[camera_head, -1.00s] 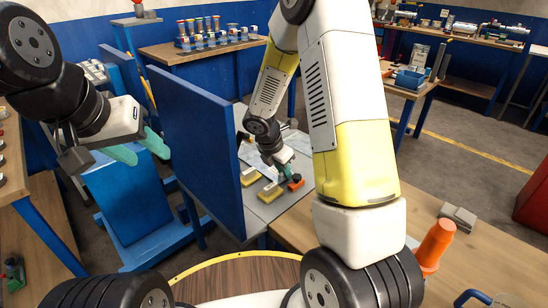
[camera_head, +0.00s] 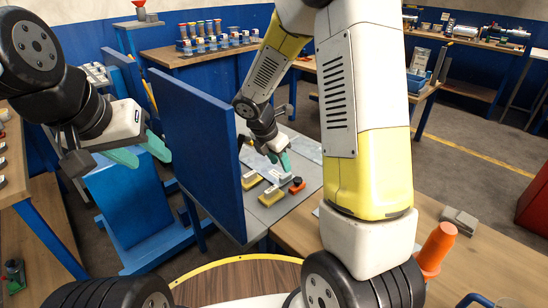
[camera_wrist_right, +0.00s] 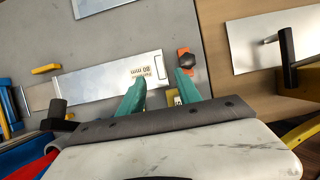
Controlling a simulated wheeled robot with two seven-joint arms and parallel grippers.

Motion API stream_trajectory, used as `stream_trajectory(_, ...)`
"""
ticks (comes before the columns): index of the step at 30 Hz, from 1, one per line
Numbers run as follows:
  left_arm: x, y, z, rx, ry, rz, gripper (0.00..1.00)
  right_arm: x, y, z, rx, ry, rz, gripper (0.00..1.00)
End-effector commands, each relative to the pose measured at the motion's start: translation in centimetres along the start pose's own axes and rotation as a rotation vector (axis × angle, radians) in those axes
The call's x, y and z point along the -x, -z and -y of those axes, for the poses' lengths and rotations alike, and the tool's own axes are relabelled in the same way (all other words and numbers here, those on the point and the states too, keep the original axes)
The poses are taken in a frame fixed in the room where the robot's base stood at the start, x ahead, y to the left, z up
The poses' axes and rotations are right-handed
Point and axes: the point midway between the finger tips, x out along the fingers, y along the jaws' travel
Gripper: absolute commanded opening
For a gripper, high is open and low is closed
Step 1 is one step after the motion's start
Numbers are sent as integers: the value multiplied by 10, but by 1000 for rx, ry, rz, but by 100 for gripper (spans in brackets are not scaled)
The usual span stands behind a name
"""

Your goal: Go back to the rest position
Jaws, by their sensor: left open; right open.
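My left gripper (camera_head: 143,151) is open and empty, with green fingers, in front of the blue upright panel at the left of the head view. My right gripper (camera_head: 282,162) is over the grey worktop (camera_head: 262,213), its fingers pointing down. In the right wrist view my right gripper (camera_wrist_right: 160,82) is open, with nothing between the green fingertips. A metal strip (camera_wrist_right: 105,87) marked 80 mm lies below it. An orange block with a black knob (camera_wrist_right: 186,61) sits by one fingertip, apparently apart from it; it also shows in the head view (camera_head: 297,186).
A blue upright panel (camera_head: 195,150) stands between the two grippers. Yellow-based blocks (camera_head: 270,196) lie on the worktop. An orange cone-shaped thing (camera_head: 437,250) and a grey block (camera_head: 459,221) are on the wooden table at right. A black handle (camera_wrist_right: 287,55) stands on a pale plate.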

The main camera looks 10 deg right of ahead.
Motion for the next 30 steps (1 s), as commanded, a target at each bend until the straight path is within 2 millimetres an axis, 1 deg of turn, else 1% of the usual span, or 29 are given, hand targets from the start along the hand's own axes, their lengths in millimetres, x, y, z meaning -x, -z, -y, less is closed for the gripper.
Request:
stream_trajectory(5, 0, 0, 0, 0, 0, 0, 48, 18, -3, 4, -45, -6, -4, 40)
stream_trajectory(8, 0, 0, 0, 0, 0, 0, 48, 37, -9, 15, -176, -22, -20, 40)
stream_trajectory(11, 0, 0, 0, 0, 0, 0, 48, 64, -16, 33, -390, -45, -53, 40)
stream_trajectory(13, 0, 0, 0, 0, 0, 0, 48, 85, -19, 48, -563, -62, -86, 40)
stream_trajectory(18, 0, 0, 0, 0, 0, 0, 48, 130, -18, 85, -976, -95, -187, 40)
stream_trajectory(23, 0, 0, 0, 0, 0, 0, 48, 168, -10, 118, -1348, -117, -312, 40)
stream_trajectory(27, 0, 0, 0, 0, 0, 0, 48, 197, 2, 143, -1655, -122, -448, 40)
stream_trajectory(30, 0, 0, 0, 0, 0, 0, 48, 213, 12, 158, -1843, -113, -548, 40)
